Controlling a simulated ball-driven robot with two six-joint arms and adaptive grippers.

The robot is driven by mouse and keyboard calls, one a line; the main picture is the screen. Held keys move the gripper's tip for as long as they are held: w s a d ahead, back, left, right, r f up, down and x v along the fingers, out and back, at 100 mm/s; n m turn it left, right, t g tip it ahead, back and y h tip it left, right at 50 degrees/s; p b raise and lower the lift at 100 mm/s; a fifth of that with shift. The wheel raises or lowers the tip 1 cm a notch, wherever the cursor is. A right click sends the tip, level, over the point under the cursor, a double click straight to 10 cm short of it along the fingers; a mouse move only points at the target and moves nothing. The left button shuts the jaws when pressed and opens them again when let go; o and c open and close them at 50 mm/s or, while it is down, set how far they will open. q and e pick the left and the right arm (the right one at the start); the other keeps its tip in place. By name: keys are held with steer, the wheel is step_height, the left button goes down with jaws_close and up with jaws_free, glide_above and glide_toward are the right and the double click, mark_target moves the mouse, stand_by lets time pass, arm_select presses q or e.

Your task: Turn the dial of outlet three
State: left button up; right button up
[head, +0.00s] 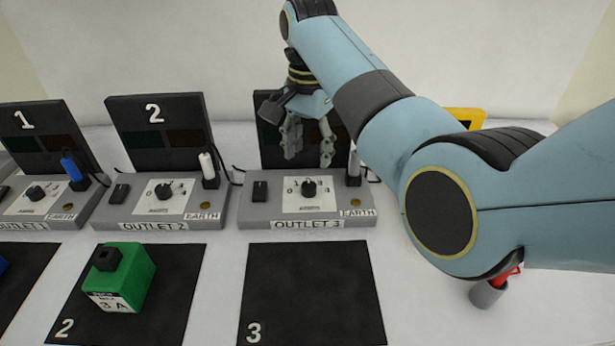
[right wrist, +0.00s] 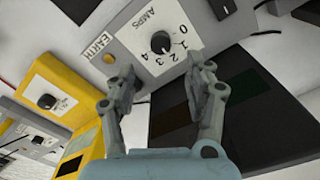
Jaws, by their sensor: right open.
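The outlet 3 box (head: 256,216) is grey, with a dark upright panel behind it. Its black dial (head: 309,189) sits on a white scale plate, and the dial also shows in the right wrist view (right wrist: 160,42) with the numbers 0 to 4 and "AMPS". I cannot tell for sure which number it points at. My right gripper (head: 309,148) is open and empty above and behind the dial, apart from it. In the right wrist view its two fingers (right wrist: 163,80) stand on either side below the dial. My left gripper is not in view.
Outlet 2 (head: 115,213) and outlet 1 (head: 20,213) stand to the left. A green block (head: 135,280) is on mat 2 (head: 185,285); mat 3 (head: 313,290) is empty. A yellow device (right wrist: 60,85) stands beside outlet 3. A grey cup (head: 487,294) holds something red.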

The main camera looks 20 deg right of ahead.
mark_target(309, 185)
step_height(309, 185, down, 4)
step_height(309, 185, down, 4)
steer(key=shift+r, duration=0.25)
steer(key=shift+w+f, duration=0.1)
steer(key=shift+f, duration=0.25)
steer(key=shift+c, duration=1.7)
jaws_close()
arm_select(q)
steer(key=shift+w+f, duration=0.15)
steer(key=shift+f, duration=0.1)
